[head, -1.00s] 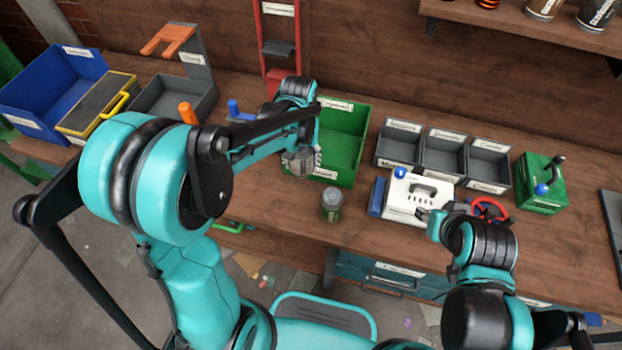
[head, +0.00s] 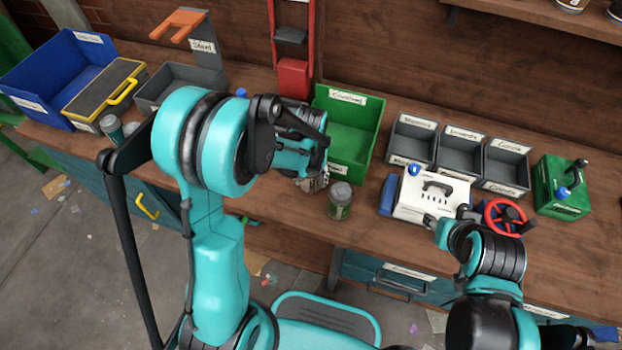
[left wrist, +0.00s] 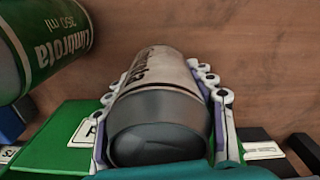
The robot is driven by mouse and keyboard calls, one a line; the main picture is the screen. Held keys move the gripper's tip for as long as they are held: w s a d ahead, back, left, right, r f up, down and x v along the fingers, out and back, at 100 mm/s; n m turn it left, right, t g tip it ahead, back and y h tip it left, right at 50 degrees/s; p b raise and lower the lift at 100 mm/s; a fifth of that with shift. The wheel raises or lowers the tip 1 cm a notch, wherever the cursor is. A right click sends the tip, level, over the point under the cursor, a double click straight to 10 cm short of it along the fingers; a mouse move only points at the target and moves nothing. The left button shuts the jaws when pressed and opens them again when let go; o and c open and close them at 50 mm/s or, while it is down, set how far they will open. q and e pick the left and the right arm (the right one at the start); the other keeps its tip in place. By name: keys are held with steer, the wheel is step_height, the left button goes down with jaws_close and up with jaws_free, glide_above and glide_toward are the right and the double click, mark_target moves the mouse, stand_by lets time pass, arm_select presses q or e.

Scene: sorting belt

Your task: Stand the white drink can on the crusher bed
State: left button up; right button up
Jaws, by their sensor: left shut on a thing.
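The white drink can (left wrist: 165,75) is between the fingers of my left gripper (left wrist: 160,95), which is shut on it. Its silver end faces the wrist camera. In the head view my left gripper (head: 312,178) is over the table in front of the green bin, and my arm hides most of the can. The crusher appears to be the red frame (head: 294,78) at the back wall; its lower part, including any bed, is hidden behind my arm. My right gripper (head: 462,214) is beside the white box, and its fingers are too small to read.
A green can (head: 341,203) stands just right of my left gripper; it is close in the wrist view (left wrist: 40,45). The green bin (head: 366,150), grey bins (head: 459,170), white box (head: 432,196) and red wheel (head: 503,217) are to the right. Blue bin (head: 30,104) is far left.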

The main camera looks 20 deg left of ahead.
arm_select(q)
steer(key=shift+f, duration=0.1)
steer(key=shift+f, duration=0.15)
steer(key=o, duration=0.8)
steer(key=shift+c, duration=0.2)
